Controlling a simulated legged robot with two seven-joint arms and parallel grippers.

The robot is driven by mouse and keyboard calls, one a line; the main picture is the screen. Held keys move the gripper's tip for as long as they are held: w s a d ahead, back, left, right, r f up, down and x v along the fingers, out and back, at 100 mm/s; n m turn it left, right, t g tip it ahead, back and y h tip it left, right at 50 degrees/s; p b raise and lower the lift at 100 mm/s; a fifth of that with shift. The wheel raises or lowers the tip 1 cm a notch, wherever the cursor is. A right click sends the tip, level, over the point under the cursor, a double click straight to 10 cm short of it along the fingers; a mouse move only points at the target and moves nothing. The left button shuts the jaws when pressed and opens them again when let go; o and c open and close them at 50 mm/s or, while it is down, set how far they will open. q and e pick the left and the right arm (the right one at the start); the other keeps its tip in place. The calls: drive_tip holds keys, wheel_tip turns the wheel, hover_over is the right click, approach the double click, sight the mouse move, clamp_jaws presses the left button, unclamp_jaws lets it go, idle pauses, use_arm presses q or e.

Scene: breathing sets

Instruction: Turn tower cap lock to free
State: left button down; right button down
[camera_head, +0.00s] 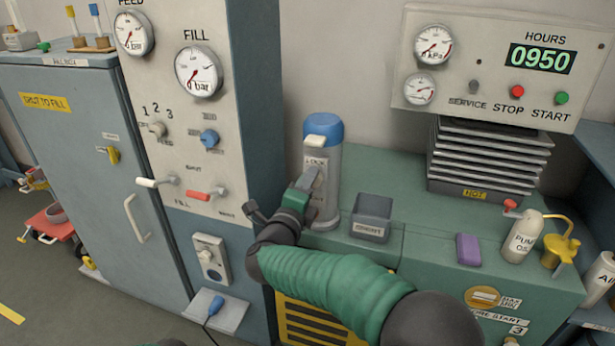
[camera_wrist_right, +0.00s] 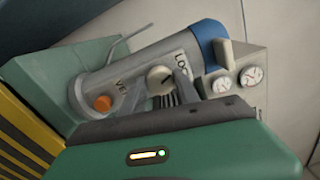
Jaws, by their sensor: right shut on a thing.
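The tower (camera_head: 322,160) is a grey upright cylinder with a blue cap (camera_head: 323,127) and a cream tab, standing on the green machine. It bears a LOCK label. In the right wrist view the tower (camera_wrist_right: 120,78) looks tilted, with its blue cap (camera_wrist_right: 207,45) at upper right. My right gripper (camera_head: 308,184) is at the tower's front, below the LOCK label. In the wrist view its fingers (camera_wrist_right: 160,92) are shut on a round pale lock knob (camera_wrist_right: 160,78) with a dark slot. The fingers partly hide the label and knob. My left gripper is not in view.
A dark grey bin (camera_head: 371,218) and a purple block (camera_head: 468,249) lie on the green top right of the tower. A hot finned stack (camera_head: 485,160) stands behind them. The gauge panel (camera_head: 225,120) stands close on the left. An oil bottle (camera_head: 523,236) is at right.

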drive_tip(key=n+p, duration=0.8)
drive_tip(key=n, duration=0.1)
drive_tip(key=n+p, duration=0.4)
drive_tip(key=shift+d, duration=0.3)
drive_tip(key=shift+n, duration=0.3)
drive_tip(key=c, duration=1.2)
unclamp_jaws()
drive_tip(key=shift+w, duration=0.1)
drive_tip(key=o, duration=0.3)
drive_tip(key=shift+f, duration=0.15)
drive_tip(key=shift+a, duration=0.1)
